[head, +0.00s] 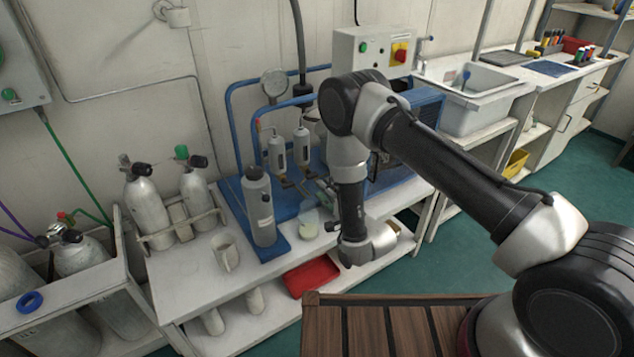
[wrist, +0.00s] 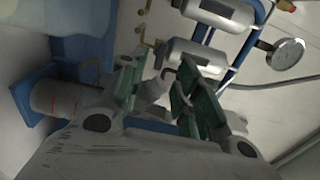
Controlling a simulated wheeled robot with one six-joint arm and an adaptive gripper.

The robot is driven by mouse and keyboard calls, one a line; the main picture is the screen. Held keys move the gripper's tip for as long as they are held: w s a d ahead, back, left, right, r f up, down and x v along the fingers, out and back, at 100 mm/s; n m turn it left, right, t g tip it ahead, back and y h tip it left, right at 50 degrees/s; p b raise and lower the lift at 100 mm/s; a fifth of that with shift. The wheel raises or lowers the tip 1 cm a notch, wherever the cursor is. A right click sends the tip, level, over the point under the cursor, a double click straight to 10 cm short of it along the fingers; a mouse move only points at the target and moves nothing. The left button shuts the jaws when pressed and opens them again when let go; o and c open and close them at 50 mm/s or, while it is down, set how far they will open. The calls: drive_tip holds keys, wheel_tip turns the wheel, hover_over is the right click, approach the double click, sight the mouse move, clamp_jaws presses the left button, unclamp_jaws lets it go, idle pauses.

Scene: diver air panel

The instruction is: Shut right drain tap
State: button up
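In the head view, two grey filter cylinders stand side by side on the blue-framed panel, the left one (head: 278,155) and the right one (head: 301,147). Small brass fittings show below them; I cannot make out either tap's lever position. My gripper (head: 322,190) is low in front of the right cylinder, partly hidden by my arm. In the wrist view, my gripper (wrist: 158,98) has its green-padded fingers apart. A pale grey fitting (wrist: 155,86) shows between or just behind them; contact is unclear. The filter cylinders also show beyond the fingers, with brass fittings (wrist: 148,42) at their ends.
A clear beaker (head: 308,222) stands below my gripper. A tall grey bottle (head: 259,205) on a blue base stands to its left. A pressure gauge (head: 274,84) and blue pipes are behind. A white mug (head: 226,252) and a red tray (head: 312,277) are nearby.

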drive_tip(key=shift+v, duration=1.8)
